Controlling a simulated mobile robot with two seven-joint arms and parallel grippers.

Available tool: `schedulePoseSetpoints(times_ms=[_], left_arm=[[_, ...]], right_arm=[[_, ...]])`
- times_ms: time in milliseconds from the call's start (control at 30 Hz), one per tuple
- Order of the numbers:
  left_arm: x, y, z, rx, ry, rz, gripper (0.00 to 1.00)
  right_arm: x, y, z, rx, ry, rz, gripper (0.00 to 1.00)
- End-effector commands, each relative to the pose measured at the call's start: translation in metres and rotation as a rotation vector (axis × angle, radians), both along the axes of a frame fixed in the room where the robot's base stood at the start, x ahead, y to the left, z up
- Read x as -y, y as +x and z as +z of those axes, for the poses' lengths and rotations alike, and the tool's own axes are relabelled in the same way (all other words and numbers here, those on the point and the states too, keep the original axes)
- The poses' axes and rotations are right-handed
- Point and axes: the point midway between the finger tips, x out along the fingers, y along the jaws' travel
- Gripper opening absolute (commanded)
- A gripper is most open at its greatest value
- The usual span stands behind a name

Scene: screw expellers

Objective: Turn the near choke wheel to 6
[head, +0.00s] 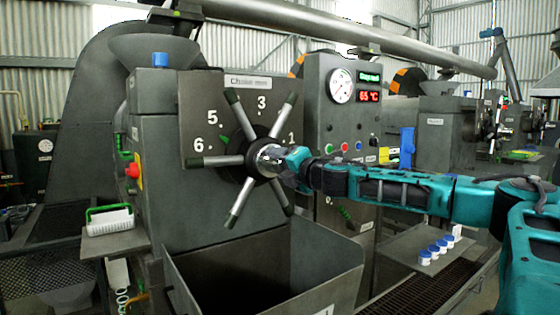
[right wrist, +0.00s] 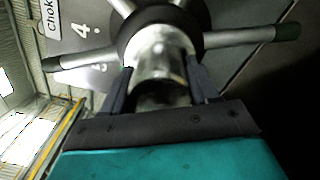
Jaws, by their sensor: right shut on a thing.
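The near choke wheel (head: 244,118) is a dark hub with several metal spokes with dark green ends, mounted on a grey numbered plate (head: 205,95). The figures 1, 3, 5 and 6 show; others are hidden behind the wheel. One spoke points left, just below the 6 (head: 199,145). My right gripper (head: 276,160) comes in from the right and is shut on the wheel's shiny central hub. In the right wrist view its two fingers (right wrist: 160,88) stand either side of the metal hub (right wrist: 160,55), and a 4 shows on the plate. My left gripper is out of view.
An open grey metal chute (head: 250,272) lies below the wheel. A red button (head: 134,170) is on the machine's left side. A gauge panel (head: 345,110) stands behind my right arm. White tubs with blue lids (head: 432,252) stand on a shelf at lower right.

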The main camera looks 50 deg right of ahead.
Motion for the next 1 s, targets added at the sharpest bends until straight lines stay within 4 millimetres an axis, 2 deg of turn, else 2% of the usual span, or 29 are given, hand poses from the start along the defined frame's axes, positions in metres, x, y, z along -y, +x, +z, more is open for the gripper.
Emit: schedulePoseSetpoints(times_ms=[100,400,1000], left_arm=[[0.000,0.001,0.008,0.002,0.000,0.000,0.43],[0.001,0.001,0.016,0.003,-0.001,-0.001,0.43],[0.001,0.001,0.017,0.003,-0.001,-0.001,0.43]], right_arm=[[-0.003,0.001,0.000,-0.023,-0.085,0.010,0.05],[-0.003,0.000,-0.002,-0.059,-0.227,0.011,0.05],[-0.003,0.000,-0.006,-0.072,-0.271,0.012,0.05]])
